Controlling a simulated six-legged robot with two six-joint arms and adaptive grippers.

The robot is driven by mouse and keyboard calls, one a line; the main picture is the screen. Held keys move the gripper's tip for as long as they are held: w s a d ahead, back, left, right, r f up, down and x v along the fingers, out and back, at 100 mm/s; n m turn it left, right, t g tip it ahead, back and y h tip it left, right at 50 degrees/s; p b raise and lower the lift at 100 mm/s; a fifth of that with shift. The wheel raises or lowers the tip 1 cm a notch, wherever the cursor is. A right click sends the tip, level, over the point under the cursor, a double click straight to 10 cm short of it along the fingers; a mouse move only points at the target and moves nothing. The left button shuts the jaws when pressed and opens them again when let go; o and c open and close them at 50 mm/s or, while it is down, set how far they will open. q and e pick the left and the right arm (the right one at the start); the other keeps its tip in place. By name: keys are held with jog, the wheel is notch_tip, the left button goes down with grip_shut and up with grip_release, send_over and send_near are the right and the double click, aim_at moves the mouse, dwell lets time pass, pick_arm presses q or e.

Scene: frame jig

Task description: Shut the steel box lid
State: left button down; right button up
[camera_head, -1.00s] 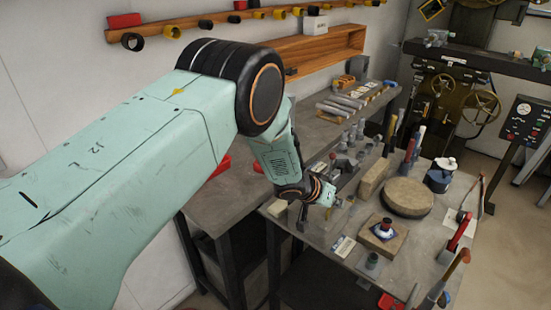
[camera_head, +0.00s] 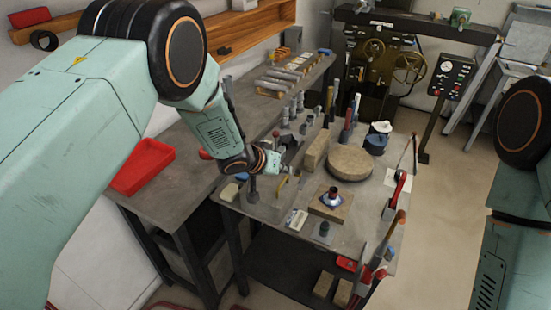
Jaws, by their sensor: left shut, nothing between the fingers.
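My left arm comes in from the left, and its small-looking gripper (camera_head: 272,168) is shut and empty over the left part of the grey workbench (camera_head: 345,232). A dark grey, slanted shape (camera_head: 291,152) shows just beyond and right of the gripper. It may be the steel box's raised lid, but it is too small and partly hidden to be sure. I cannot tell whether the gripper touches it. My right arm (camera_head: 517,190) shows at the right edge, with its gripper out of view.
A round stone slab (camera_head: 350,161), a tan block (camera_head: 315,149) and a square board (camera_head: 330,206) lie on the bench. Upright tools line its right edge. A red tray (camera_head: 142,166) sits on the side table. Open floor lies right of the bench.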

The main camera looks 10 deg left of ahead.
pick_arm(q)
jog(key=s+r+b, duration=0.1)
jog(key=s+r, duration=0.5)
jog(key=shift+s+a+r, duration=0.15)
jog(key=shift+s+a, duration=0.05)
jog(key=shift+s, duration=0.15)
jog(key=s+a+f+g+y+b, duration=0.2)
jog(key=s+a+f+b, duration=0.2)
jog(key=s+f, duration=0.9)
jog(key=s+a+f+n+g+y+b, duration=0.1)
jog(key=s+a+f+g+b, duration=0.2)
jog(key=s+f+b, duration=0.8)
jog(key=s+a+f+n+g+y+b, duration=0.1)
jog(key=s+a+f+b, duration=0.5)
jog(key=s+f, duration=0.9)
notch_tip(320, 180, down, 2)
jog(key=shift+s+a+f+g+y+b, duration=0.1)
jog(key=shift+s+a+g+y+b, duration=0.3)
jog(key=shift+g+y+b, duration=0.4)
